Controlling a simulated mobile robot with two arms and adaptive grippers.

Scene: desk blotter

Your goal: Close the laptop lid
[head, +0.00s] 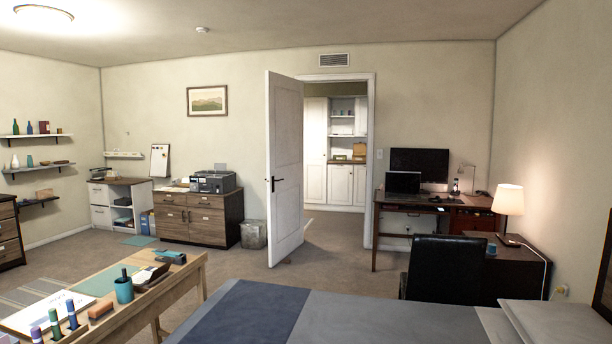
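An open laptop (403,184) with a dark screen stands on the brown desk (440,203) against the far wall at the right. Its lid is raised, and a larger dark monitor (420,163) stands right behind it. The laptop is small in the picture and far away across the room. Neither of my grippers shows in the head view.
A bed (290,318) fills the near foreground. A black chair (440,268) and a side table with a lit lamp (508,202) stand before the desk at right. A wooden table (165,300) stands near left. Carpet (330,262) is clear in the middle, before the open door (285,165).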

